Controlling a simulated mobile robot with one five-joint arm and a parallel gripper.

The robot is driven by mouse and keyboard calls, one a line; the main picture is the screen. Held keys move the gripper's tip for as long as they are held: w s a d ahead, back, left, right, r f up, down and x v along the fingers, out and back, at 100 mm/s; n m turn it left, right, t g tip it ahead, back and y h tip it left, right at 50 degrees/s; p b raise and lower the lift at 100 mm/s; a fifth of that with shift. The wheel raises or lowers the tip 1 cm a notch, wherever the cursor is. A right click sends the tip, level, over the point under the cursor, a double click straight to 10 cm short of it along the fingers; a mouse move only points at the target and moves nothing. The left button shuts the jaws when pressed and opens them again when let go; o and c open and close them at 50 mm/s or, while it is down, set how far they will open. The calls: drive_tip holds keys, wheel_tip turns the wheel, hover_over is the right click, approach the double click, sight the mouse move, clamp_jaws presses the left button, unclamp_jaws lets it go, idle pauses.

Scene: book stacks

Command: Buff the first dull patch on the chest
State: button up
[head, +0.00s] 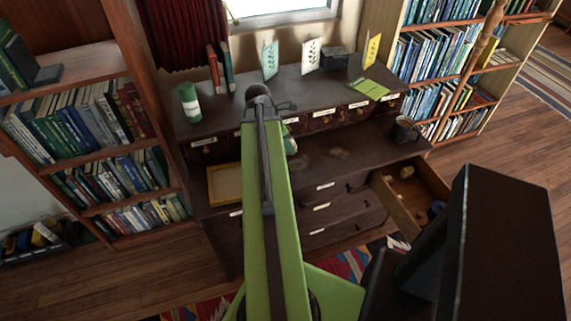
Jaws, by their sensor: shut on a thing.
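The dark wooden chest (340,118) stands against the wall, with labelled small drawers above a flat ledge. Pale brownish dull patches show on the ledge, one clear patch (338,153) and a fainter one (304,161) left of it. My green arm reaches over the chest from the front. My gripper (266,104) is at the arm's far end, its fingers mostly hidden by the arm. A small teal and cream cloth-like thing (291,144) peeks out right of the arm, left of the patches. Its contact with the ledge is unclear.
A mug (404,130) stands at the ledge's right end. An open drawer (402,208) juts out at right. A yellow-framed tray (224,184) lies at left. A green cylinder (189,103), books and cards stand on top. Bookshelves flank the chest.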

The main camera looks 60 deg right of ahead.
drive_tip(key=shift+w+a+f, duration=0.1)
drive_tip(key=shift+f, duration=0.35)
drive_tip(key=shift+w+a+f, duration=0.1)
drive_tip(key=shift+f, duration=0.35)
